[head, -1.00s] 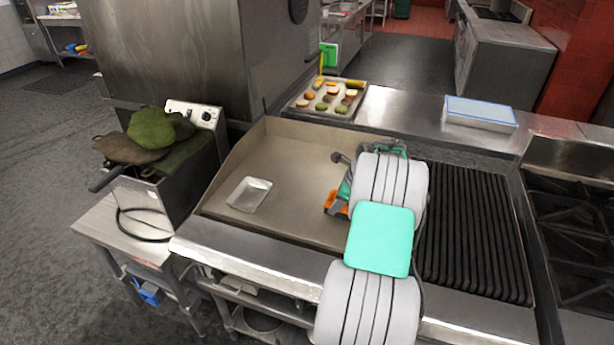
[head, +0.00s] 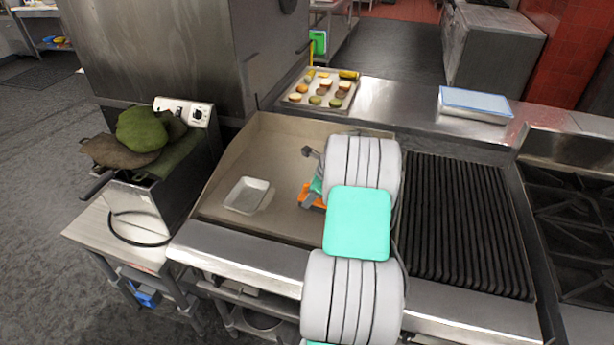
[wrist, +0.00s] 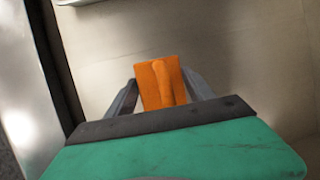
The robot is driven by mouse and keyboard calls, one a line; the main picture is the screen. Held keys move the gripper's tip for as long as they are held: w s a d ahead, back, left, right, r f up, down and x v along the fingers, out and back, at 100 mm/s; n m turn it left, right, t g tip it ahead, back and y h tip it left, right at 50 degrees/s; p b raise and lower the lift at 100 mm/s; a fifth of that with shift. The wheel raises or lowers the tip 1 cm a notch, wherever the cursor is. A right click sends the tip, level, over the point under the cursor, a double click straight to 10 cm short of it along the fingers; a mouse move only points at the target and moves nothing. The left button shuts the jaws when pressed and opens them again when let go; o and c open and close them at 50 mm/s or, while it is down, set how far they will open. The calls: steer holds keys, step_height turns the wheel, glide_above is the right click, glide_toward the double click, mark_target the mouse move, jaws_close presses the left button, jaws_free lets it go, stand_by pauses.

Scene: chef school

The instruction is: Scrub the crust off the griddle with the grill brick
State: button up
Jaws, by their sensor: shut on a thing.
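The griddle (head: 275,150) is a flat, beige-brown plate with raised side and back walls. I cannot make out a distinct crust patch on it. My gripper (wrist: 162,88) is shut on an orange block, which I take to be the grill brick (wrist: 160,84). In the head view the orange brick (head: 306,194) shows low over the middle of the griddle, partly hidden behind my arm. I cannot tell whether it touches the plate. The wrist view shows bare griddle surface beyond the brick.
A small metallic tray (head: 247,195) sits on the griddle, left of my gripper. A ribbed grill (head: 468,225) lies to the right. Behind are a tray of food (head: 291,103) and a blue-lidded box (head: 476,102). A fryer with green cloths (head: 150,130) stands at left.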

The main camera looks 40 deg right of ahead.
steer(key=r, duration=0.1)
steer(key=r+p, duration=0.1)
steer(key=r, duration=0.1)
steer(key=shift+s+d+r, duration=0.1)
steer(key=shift+s+r, duration=0.1)
steer(key=shift+r, duration=0.1)
steer(key=shift+w+r+p, duration=0.2)
steer(key=shift+r+p, duration=0.45)
steer(key=shift+p, duration=0.05)
steer(key=shift+s+r+p, duration=0.1)
steer(key=shift+r+p, duration=0.9)
steer(key=shift+r, duration=0.6)
